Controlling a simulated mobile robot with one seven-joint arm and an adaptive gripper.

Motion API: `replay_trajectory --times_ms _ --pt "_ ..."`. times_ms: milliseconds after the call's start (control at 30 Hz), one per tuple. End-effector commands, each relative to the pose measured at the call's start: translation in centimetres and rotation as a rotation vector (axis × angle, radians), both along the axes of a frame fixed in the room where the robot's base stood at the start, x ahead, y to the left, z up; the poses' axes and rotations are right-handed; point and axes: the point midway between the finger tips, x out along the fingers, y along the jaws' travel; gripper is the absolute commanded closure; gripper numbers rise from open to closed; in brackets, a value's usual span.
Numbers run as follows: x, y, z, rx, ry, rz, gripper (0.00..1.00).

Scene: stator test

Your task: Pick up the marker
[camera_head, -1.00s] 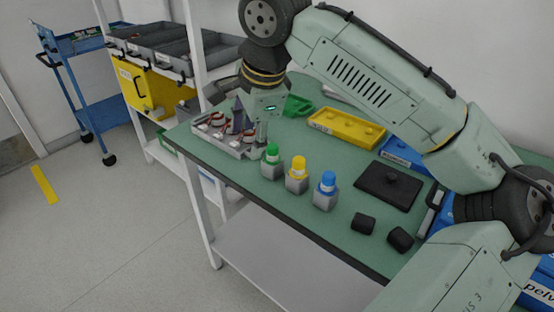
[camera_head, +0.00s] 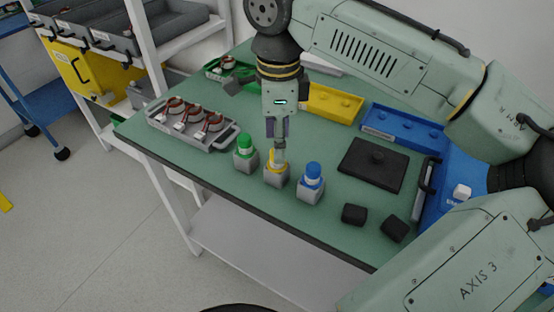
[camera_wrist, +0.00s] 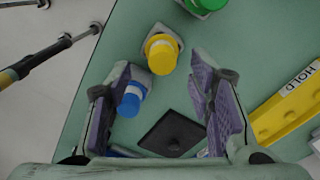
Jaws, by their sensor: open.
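Three capped, marker-like items stand upright in grey square blocks near the table's front edge: green (camera_head: 244,142), yellow (camera_head: 276,165) and blue (camera_head: 313,172). I cannot tell which one the task means. My gripper (camera_head: 278,140) points down above and just behind the yellow one, its fingers covering part of it. In the wrist view, my open gripper (camera_wrist: 162,85) has nothing between its pads. The yellow cap (camera_wrist: 160,52) lies just beyond the fingertips, the blue cap (camera_wrist: 131,98) beside the left finger, and the green cap (camera_wrist: 207,4) at the top edge.
A grey tray (camera_head: 228,143) with coil parts sits at the left. Yellow (camera_head: 330,102) and blue (camera_head: 402,128) bins stand behind. A black plate with a knob (camera_head: 365,172) and two black blocks (camera_head: 354,214) lie at the right.

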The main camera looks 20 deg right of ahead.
Motion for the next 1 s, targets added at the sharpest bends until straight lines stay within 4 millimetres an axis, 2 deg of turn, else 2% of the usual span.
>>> replay_trajectory --times_ms 200,300,567,1000 --pt "0.2 0.3 -3.1 -0.001 0.001 0.0 0.52" --pt "0.2 0.3 -4.0 0.0 0.0 0.001 0.52" --pt "0.3 0.3 -4.2 0.0 -0.001 0.001 0.53" --pt "0.3 0.3 -4.2 0.0 -0.001 0.001 0.82"
